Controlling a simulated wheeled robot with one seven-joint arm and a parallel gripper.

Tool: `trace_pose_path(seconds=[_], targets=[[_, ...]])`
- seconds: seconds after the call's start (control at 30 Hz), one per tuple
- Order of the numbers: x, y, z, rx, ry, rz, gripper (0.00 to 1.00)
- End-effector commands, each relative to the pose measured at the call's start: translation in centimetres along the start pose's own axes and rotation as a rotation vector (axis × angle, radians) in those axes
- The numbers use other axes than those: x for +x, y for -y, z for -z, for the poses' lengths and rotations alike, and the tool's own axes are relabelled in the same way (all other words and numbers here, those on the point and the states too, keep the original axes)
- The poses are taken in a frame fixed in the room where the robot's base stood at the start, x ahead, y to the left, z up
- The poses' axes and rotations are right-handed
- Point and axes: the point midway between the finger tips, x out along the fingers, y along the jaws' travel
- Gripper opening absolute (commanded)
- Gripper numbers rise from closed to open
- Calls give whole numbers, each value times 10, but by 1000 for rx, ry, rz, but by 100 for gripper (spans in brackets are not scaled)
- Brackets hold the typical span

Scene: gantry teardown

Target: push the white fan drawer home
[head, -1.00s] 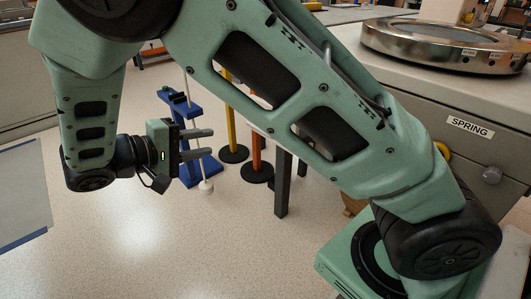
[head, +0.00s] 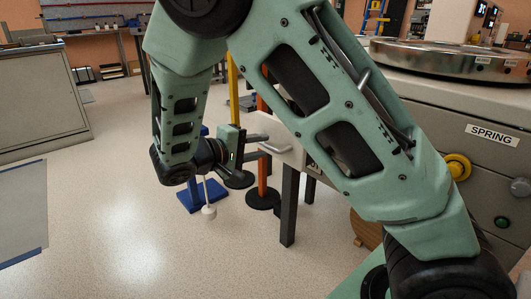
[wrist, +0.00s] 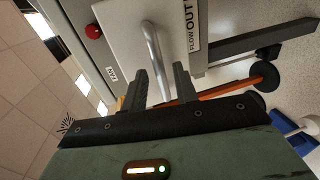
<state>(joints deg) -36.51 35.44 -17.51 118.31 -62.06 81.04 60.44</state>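The white fan drawer (wrist: 130,28) shows its pale front in the wrist view, with a metal bar handle (wrist: 152,48) and a "FLOW OUT" label. In the head view a pale part of the drawer (head: 292,152) shows beside my arm, which hides most of it. My gripper (wrist: 160,72) is open, its two dark fingers well apart. The lower end of the handle lies between the fingers in the wrist picture; I cannot tell whether they touch it. In the head view my gripper (head: 266,144) is right at the drawer's front.
A grey cabinet labelled "SPRING" (head: 491,135) with a yellow knob (head: 457,167) and a metal ring (head: 440,55) on top stands at right. Dark legs (head: 289,205), an orange post (head: 263,180) and a blue stand (head: 190,197) are near my gripper. Open floor (head: 110,220) lies left.

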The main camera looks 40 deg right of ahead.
Motion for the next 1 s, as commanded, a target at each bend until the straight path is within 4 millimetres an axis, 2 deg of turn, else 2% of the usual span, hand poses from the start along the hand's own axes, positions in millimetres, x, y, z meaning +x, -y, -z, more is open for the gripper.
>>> trace_pose_path(seconds=[0.03,0.2,0.57,0.67,0.7,0.87,1.0], targets=[[8,2,0,2,2,1,29],[23,1,0,0,0,1,29],[28,0,0,0,-1,1,29],[28,0,0,0,-1,1,4],[28,0,0,0,-1,1,0],[29,-1,0,0,0,0,0],[48,-6,1,1,2,-2,0]])
